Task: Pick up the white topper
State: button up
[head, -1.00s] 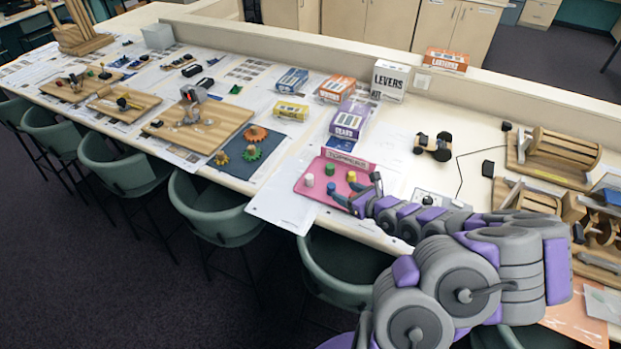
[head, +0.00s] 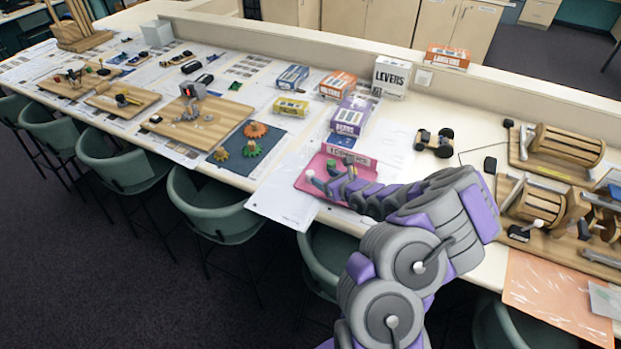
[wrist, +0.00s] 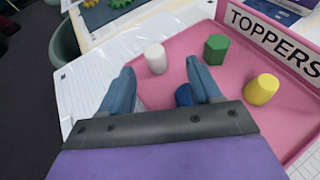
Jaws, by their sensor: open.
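The white topper (wrist: 155,58) stands upright on the pink tray (wrist: 164,88), near the tray's left edge in the wrist view. My gripper (wrist: 159,66) is open, with its two blue fingers pointing at the tray. The white topper appears in the gap between the fingertips, and nothing is gripped. In the head view the white topper (head: 310,174) is small, just beyond my gripper (head: 322,184). My arm hides much of the tray there.
A green topper (wrist: 215,49) and a yellow topper (wrist: 261,89) stand right of the fingers. A blue topper (wrist: 183,95) is partly hidden by the right finger. The TOPPERS sign (wrist: 272,38) rises along the tray's far edge. Boxes, including LEVERS (head: 391,76), stand behind.

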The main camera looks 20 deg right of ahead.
aim_at(313, 174)
jog(key=shift+w+a+f, duration=0.15)
jog(key=shift+w+a, duration=0.05)
jog(key=shift+w, duration=0.2)
jog(key=x, duration=0.2)
jog(key=b+x, duration=0.1)
jog(key=x, duration=0.1)
jog(key=shift+a+f, duration=0.25)
jog(key=shift+f, duration=0.05)
jog(key=shift+w+a, duration=0.1)
jog(key=shift+w, duration=0.25)
jog(key=shift+c, duration=0.3)
jog(key=c, duration=1)
